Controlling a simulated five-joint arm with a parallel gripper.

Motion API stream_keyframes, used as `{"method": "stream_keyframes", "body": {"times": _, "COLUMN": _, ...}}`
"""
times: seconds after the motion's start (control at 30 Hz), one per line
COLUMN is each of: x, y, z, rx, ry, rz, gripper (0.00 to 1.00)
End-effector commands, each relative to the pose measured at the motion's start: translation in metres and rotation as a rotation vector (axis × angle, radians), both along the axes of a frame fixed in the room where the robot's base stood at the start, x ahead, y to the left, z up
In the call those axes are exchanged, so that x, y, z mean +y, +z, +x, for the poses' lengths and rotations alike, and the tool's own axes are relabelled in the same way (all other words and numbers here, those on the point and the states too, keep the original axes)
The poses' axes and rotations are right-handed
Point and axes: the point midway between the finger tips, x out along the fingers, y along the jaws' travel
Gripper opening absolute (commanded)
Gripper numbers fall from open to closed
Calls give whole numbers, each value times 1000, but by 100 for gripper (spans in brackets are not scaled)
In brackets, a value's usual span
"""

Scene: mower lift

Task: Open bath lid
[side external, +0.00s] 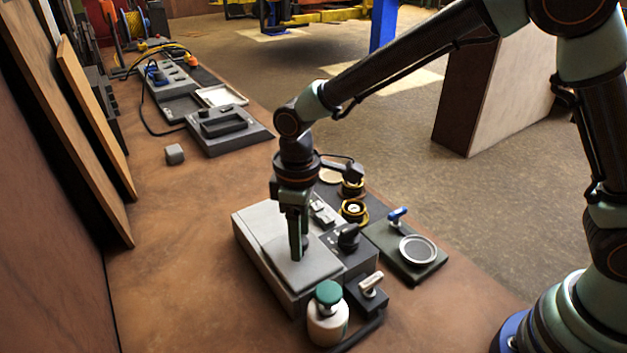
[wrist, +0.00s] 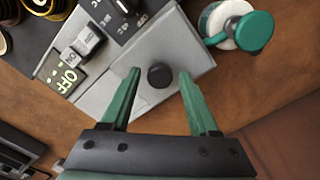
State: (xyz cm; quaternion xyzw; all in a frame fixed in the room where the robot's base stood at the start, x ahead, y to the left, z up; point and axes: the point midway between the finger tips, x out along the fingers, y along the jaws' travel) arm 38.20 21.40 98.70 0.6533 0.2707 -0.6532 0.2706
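The bath (side external: 262,262) is a grey box on the bench, with its flat light-grey lid (side external: 322,262) lying shut on top. A round black knob (wrist: 160,76) stands on the lid, which also shows in the wrist view (wrist: 188,48). My gripper (side external: 298,252) points down over the lid, with its fingertips low and close to the surface. In the wrist view my gripper (wrist: 160,72) is open, one green finger on each side of the knob, with a gap on both sides. In the side view the fingers mostly hide the knob.
A white bottle with a green cap (side external: 327,315) stands close by the bath's front corner. Beside the bath are a black dial (side external: 348,237), a small lever box (side external: 368,293) and a dark plate with a round dish (side external: 418,249).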

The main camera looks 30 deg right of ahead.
Motion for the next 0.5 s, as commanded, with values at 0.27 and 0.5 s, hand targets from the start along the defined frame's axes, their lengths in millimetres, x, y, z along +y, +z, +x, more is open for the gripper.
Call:
{"method": "stream_keyframes", "body": {"times": 0.27, "x": 0, "y": 1, "z": 0, "rx": 0, "ry": 0, "rz": 0, "gripper": 0}}
{"method": "stream_keyframes", "body": {"times": 0.5, "x": 0, "y": 1, "z": 0, "rx": 0, "ry": 0, "rz": 0, "gripper": 0}}
